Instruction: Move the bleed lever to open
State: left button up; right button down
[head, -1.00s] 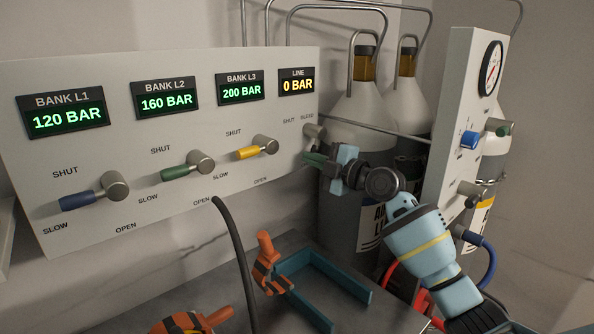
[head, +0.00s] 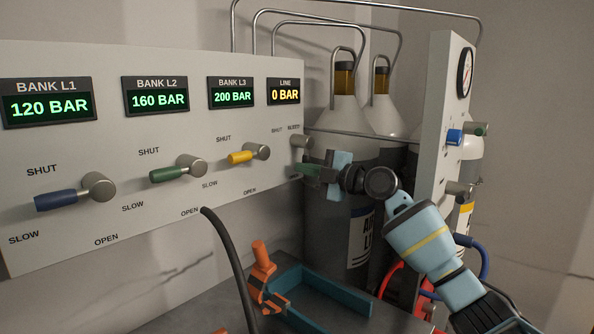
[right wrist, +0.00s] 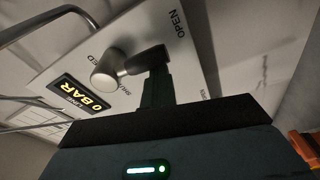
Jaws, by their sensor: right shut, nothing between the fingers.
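The bleed lever has a round metal hub (head: 300,141) at the right end of the white panel. In the right wrist view the hub (right wrist: 108,70) carries a dark handle (right wrist: 148,60), which points out between the SHUT and OPEN labels. My right gripper (head: 308,170) is just below the hub in the head view and hides the handle there. In the right wrist view its dark green fingers (right wrist: 156,90) are shut and empty, with the tips at the handle's outer part. Whether they touch it I cannot tell. My left gripper is not in view.
Bank levers in blue (head: 56,200), green (head: 170,174) and yellow (head: 242,157) stand left on the panel. Gas cylinders (head: 345,115) are behind my right gripper. A second gauge panel (head: 440,110) stands right.

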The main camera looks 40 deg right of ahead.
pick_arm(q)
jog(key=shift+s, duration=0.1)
pick_arm(e)
jog(key=shift+d+r, duration=0.1)
jog(key=shift+d, duration=0.1)
jog(key=shift+a, duration=0.1)
jog(key=a, duration=0.1)
jog(key=a+p, duration=0.1)
jog(key=a, duration=0.1)
jog(key=shift+w+a+r, duration=0.1)
jog(key=shift+w+r, duration=0.1)
pick_arm(q)
jog(key=b, duration=0.1)
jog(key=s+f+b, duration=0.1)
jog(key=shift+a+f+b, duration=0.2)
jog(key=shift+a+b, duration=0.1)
pick_arm(e)
jog(key=v, duration=0.9)
jog(key=shift+s+a, duration=0.3)
jog(key=shift+s, duration=0.15)
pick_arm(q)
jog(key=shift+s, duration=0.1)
pick_arm(e)
jog(key=shift+f, duration=0.1)
